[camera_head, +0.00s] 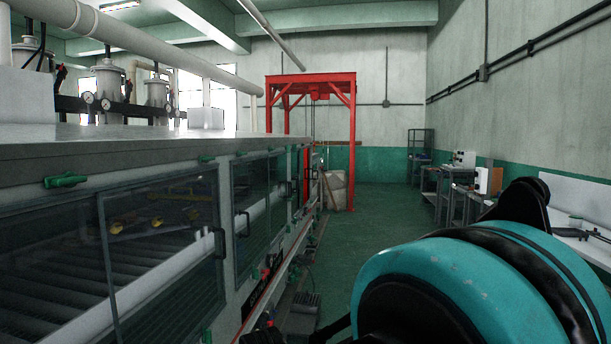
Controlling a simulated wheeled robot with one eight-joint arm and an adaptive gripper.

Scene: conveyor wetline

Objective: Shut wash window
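The line's long housing runs along the left side, with glass wash windows in its side. The nearest window (165,235) has a dark frame and a black handle (219,244) at its right edge. Rollers and yellow parts show through its glass. A further pane (45,260) lies to its left, cut off by the picture edge. Another window (262,205) with a handle is farther along. I cannot tell which window stands open. A green latch (65,180) sits above the nearest panes. My teal and black arm fills the lower right; I cannot make out my gripper.
A red gantry frame (311,78) stands at the far end. Benches with equipment (487,181) line the right wall, and a white worktop (590,195) is near right. The green floor (375,225) between line and benches is mostly clear. Small items lie beside the line.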

